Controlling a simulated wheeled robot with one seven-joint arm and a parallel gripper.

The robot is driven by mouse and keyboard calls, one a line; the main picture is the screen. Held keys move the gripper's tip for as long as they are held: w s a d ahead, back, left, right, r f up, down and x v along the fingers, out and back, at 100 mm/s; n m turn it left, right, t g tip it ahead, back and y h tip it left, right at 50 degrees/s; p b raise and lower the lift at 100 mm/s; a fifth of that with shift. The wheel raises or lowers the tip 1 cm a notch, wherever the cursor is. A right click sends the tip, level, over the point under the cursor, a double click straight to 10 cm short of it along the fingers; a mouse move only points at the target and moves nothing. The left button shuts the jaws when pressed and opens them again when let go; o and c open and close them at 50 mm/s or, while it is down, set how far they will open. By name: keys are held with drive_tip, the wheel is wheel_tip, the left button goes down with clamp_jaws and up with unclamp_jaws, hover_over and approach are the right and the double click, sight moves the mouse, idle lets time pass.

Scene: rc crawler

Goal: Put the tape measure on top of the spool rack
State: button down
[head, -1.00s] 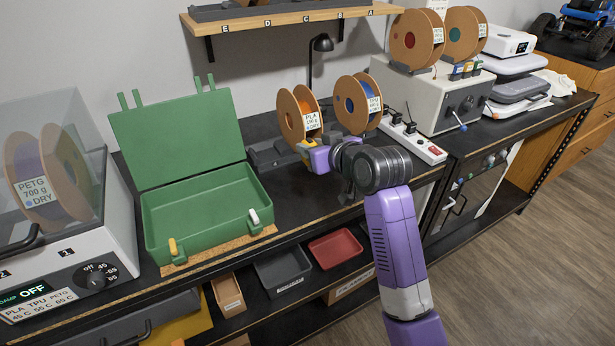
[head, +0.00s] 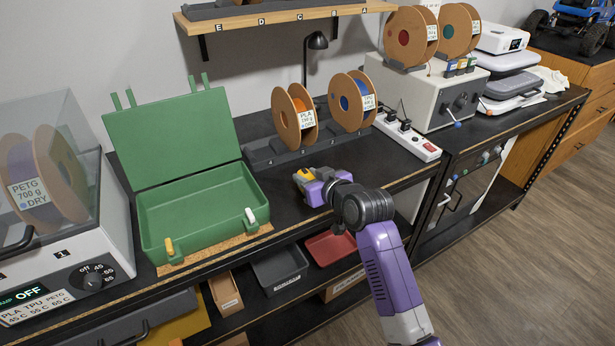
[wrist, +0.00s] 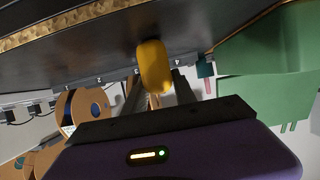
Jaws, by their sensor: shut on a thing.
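The yellow tape measure (head: 302,174) is between the fingers of my gripper (head: 306,178), with a grey part showing beside the yellow in the head view. My gripper is shut on it, over the black bench in front of the spools. The tape measure also shows as a yellow block in the wrist view (wrist: 154,67), between the fingers. The dark grey spool rack (head: 258,154) lies on the bench behind and left of my gripper. An orange-filled spool (head: 282,121) and a blue-filled spool (head: 345,100) stand on it. The gap below the tape measure is hard to judge.
An open green case (head: 150,235) stands left of my gripper. A power strip (head: 422,148) and a white-grey box (head: 425,105) are to the right. A wooden shelf (head: 285,19) hangs above. Bare bench (head: 262,183) lies between the case and my gripper.

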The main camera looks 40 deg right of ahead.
drive_tip(key=c, duration=1)
unclamp_jaws()
drive_tip(key=shift+f, duration=0.1)
